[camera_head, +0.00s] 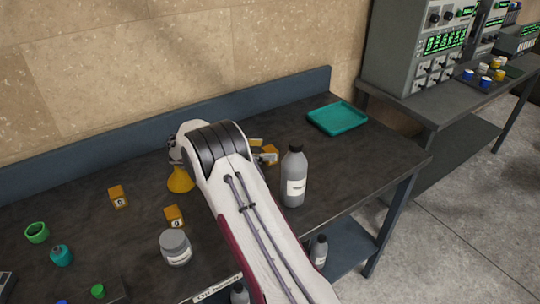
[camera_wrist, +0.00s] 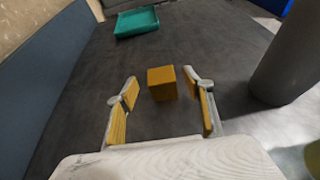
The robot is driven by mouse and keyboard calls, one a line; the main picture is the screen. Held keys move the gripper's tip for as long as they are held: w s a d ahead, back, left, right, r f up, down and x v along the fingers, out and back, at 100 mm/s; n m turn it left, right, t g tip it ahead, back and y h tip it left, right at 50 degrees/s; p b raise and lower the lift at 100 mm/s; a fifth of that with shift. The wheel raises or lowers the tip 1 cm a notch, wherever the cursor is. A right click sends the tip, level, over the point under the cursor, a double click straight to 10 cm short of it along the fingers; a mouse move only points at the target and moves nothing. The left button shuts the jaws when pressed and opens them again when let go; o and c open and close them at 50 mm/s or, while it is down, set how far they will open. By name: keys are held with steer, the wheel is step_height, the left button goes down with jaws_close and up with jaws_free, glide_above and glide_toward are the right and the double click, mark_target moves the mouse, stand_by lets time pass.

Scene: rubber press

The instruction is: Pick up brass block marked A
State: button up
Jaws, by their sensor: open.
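A plain-looking brass block (camera_wrist: 161,84) sits on the dark bench in the wrist view, between and slightly beyond my fingertips; no letter shows on its visible faces. My gripper (camera_wrist: 160,95) is open, one yellow-padded finger on each side of the block, with gaps to both. In the head view my arm hides most of the gripper and this block; only orange-yellow parts (camera_head: 269,154) show beside the arm. Two other brass blocks stand left of the arm: a marked one (camera_head: 118,197) and a nearer marked one (camera_head: 174,217). Their letters are too small to read surely.
A grey bottle (camera_head: 294,178) stands close right of my gripper. A teal tray (camera_head: 338,118) lies at the back right. A yellow funnel (camera_head: 180,180), a grey jar (camera_head: 175,247) and green and teal items (camera_head: 37,232) are left. Bench between block and tray is clear.

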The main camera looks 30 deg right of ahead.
mark_target(268, 150)
steer(key=shift+x, duration=1.6)
steer(key=shift+s, duration=0.1)
jaws_close()
